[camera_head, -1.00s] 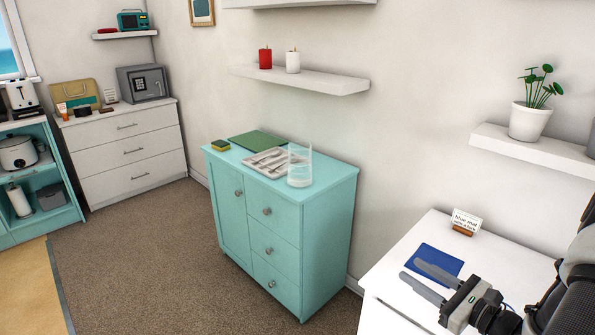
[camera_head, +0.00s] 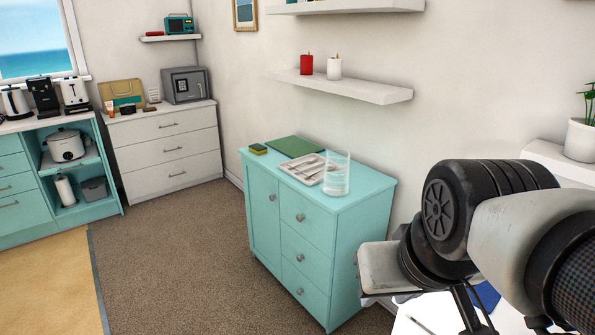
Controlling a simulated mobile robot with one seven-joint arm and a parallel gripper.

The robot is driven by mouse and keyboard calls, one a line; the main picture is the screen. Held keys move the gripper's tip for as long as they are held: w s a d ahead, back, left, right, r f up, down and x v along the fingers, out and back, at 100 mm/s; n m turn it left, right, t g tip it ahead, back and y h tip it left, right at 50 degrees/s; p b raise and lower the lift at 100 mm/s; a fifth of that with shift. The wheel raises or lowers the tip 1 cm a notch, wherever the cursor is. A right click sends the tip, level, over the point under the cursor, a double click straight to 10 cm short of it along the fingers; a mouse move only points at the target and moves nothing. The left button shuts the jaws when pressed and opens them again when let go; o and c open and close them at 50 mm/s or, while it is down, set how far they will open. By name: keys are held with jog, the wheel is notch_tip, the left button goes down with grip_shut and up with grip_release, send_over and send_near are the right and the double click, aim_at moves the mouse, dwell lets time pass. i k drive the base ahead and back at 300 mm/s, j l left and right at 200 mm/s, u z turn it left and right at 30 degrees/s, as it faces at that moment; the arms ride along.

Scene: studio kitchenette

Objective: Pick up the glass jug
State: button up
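The glass jug (camera_head: 336,175) is clear and stands upright on the right part of the turquoise cabinet's top (camera_head: 365,192). It is next to a light cutlery tray (camera_head: 301,168). My arm fills the lower right of the head view, in front of and to the right of the cabinet. A pale block-shaped part of my arm end (camera_head: 385,268) shows low beside the cabinet, well apart from the jug. My gripper's fingers cannot be made out clearly, so I cannot tell whether they are open or shut.
A green board (camera_head: 295,146) and a yellow-green sponge (camera_head: 258,149) lie on the cabinet's left and back. A wall shelf (camera_head: 365,92) with red and white candles hangs above. A white table with a blue mat (camera_head: 487,295) is partly behind my arm. The carpet (camera_head: 180,250) left of the cabinet is clear.

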aim_at(336, 176)
jog(key=i+j+u, duration=0.2)
jog(key=i, duration=0.4)
jog(key=i+j+u, duration=0.15)
jog(key=i, duration=0.4)
jog(key=i+j+z, duration=0.15)
jog(key=i+z, duration=0.15)
jog(key=z, duration=0.2)
jog(key=i+j+z, duration=0.2)
jog(key=z, duration=0.25)
jog(key=i+j, duration=0.05)
